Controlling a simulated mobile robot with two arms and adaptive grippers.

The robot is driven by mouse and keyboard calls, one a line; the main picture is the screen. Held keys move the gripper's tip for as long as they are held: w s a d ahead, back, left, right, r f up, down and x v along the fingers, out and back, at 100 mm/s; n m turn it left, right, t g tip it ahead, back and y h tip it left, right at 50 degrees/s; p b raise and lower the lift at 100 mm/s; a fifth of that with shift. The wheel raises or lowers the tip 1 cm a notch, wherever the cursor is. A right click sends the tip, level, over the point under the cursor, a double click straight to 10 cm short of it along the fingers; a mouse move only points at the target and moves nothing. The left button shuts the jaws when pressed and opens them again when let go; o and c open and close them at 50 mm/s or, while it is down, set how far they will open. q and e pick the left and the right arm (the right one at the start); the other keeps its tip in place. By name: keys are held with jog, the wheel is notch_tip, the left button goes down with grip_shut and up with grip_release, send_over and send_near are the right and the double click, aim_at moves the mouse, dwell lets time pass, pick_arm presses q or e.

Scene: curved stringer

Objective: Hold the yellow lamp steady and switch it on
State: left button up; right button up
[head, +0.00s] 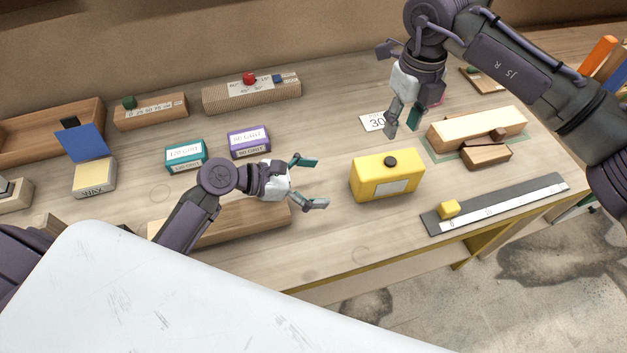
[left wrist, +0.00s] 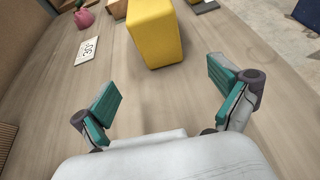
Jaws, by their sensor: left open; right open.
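The yellow lamp (head: 386,177) is a box with a dark round knob (head: 390,161) on top and a pale label on its front. It stands upright on the workbench, right of the middle in the head view. It also shows at the top of the left wrist view (left wrist: 155,32). My left gripper (head: 318,182) is open and empty, a short gap to the left of the lamp, its fingers pointing toward it. My right gripper (head: 404,116) is open and empty, above and behind the lamp, fingers pointing down. Neither gripper touches the lamp.
A white card marked 30 (head: 372,122) lies behind the lamp. Wooden blocks (head: 478,128) stand to its right. A dark ruler strip (head: 500,203) with a small yellow block lies front right. Teal (head: 185,156) and purple (head: 249,142) grit boxes stand left. Bare bench separates left gripper and lamp.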

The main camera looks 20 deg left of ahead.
aim_at(367, 185)
pick_arm(q)
jog(key=x, duration=1.2)
jog(key=shift+w+d+f, duration=0.15)
jog(key=shift+d+f, duration=0.1)
jog(key=shift+d, duration=0.05)
jog(key=c, duration=1.8)
pick_arm(e)
grip_shut()
